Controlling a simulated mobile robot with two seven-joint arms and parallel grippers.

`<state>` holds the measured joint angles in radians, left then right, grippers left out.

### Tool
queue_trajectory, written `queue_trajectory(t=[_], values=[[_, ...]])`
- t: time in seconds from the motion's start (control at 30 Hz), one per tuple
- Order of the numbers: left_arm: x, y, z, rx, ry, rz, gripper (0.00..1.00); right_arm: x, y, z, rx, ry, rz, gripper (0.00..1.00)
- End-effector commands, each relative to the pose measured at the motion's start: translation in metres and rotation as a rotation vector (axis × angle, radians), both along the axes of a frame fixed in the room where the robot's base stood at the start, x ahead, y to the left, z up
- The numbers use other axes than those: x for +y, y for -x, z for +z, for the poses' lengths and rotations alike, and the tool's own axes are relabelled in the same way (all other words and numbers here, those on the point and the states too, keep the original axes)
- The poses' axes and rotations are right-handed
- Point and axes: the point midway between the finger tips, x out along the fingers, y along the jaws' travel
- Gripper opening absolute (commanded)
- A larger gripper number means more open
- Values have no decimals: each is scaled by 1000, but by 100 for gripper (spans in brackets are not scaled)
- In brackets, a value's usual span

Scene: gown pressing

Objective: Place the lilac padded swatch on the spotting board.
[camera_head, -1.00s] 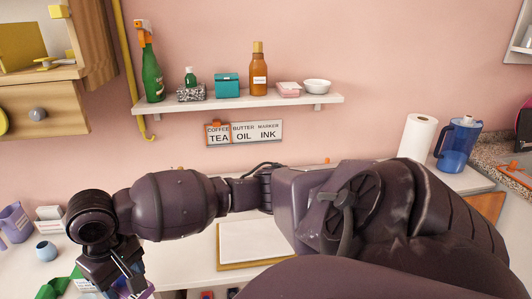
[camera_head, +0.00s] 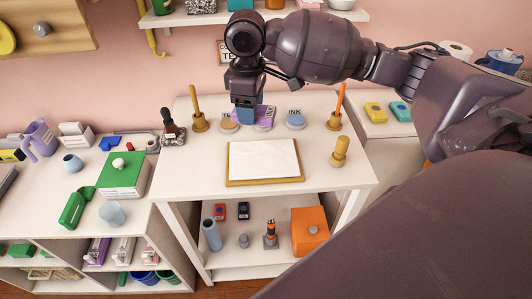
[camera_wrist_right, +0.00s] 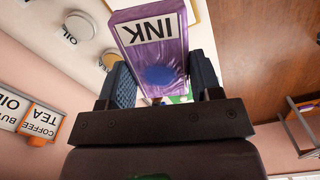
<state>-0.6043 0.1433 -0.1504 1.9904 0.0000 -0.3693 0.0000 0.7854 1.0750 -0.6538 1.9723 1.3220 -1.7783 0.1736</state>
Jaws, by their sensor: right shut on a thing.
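The lilac padded swatch (camera_head: 265,116) is between the fingers of my right gripper (camera_head: 246,114). In the right wrist view the swatch (camera_wrist_right: 173,50) shows an INK label and a dark blue spot, with the fingers of the gripper (camera_wrist_right: 163,76) on either side. In the head view it is near the back of the white table, behind the spotting board. The spotting board (camera_head: 264,180), a white pad in a wooden frame, lies bare at the table's front middle. My left gripper is out of view.
Round labelled discs stand at the table's back, one marked INK (camera_head: 295,119). A brush holder (camera_head: 199,123) stands left, another (camera_head: 334,122) right, and a wooden-handled tool (camera_head: 339,152) right of the board. A green box (camera_head: 122,177) is on the left counter.

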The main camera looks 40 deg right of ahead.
Motion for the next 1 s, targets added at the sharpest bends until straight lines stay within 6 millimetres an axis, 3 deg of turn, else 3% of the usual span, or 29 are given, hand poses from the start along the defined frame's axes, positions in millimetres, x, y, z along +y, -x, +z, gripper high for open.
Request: queue_trajectory(t=[0.03,0.2,0.4,1.0], values=[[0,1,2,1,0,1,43,-7,-2,12,-4,1,53,32],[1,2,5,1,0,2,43,-22,-6,34,-5,-7,209,32],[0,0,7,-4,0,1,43,-28,-7,38,-4,-12,285,32],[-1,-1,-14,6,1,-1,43,-28,-6,-82,0,-13,288,32]])
